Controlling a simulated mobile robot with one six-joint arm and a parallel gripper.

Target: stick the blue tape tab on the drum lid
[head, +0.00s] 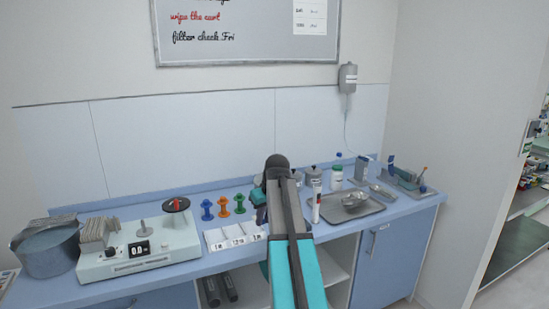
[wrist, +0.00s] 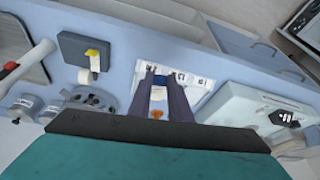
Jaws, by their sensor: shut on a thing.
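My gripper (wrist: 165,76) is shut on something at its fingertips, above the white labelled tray. A small blue patch, seemingly the blue tape tab (wrist: 180,77), shows by the fingertips. In the head view my arm hides the gripper and what it holds. Two small grey lidded drums (wrist: 22,106) (wrist: 50,108) stand at the left in the wrist view, apart from the gripper. One shows right of my arm in the head view (head: 312,173). I cannot tell which lid the task means.
The white labelled tray (head: 222,245) lies left of my arm, before several coloured spools (head: 223,208). A device with a display (head: 120,265) and a large grey pot (head: 46,252) stand further left. A metal tray (head: 370,211) and a white bottle (head: 337,178) stand right.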

